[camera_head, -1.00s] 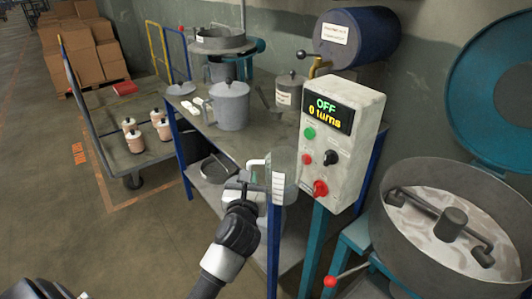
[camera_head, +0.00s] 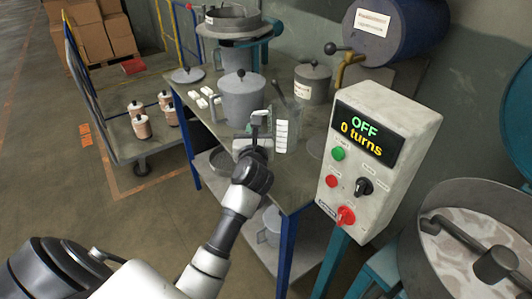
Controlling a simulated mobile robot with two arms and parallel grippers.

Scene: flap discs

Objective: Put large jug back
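A clear jug with a white scale strip (camera_head: 287,122), which I take as the large jug, is upright over the front right part of the worktable (camera_head: 222,130). My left gripper (camera_head: 257,131) is at its left side, closed on its handle. The fingers and wrist hide part of the handle. I cannot tell whether the jug's base touches the tabletop. My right gripper is not in view.
A grey lidded pot (camera_head: 242,98) stands just behind and left of the jug. A smaller labelled pot (camera_head: 312,84) stands behind it. The control box (camera_head: 375,160) is close on the right. White blocks (camera_head: 203,100) lie at the table's left. A metal jug (camera_head: 269,228) is on the lower shelf.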

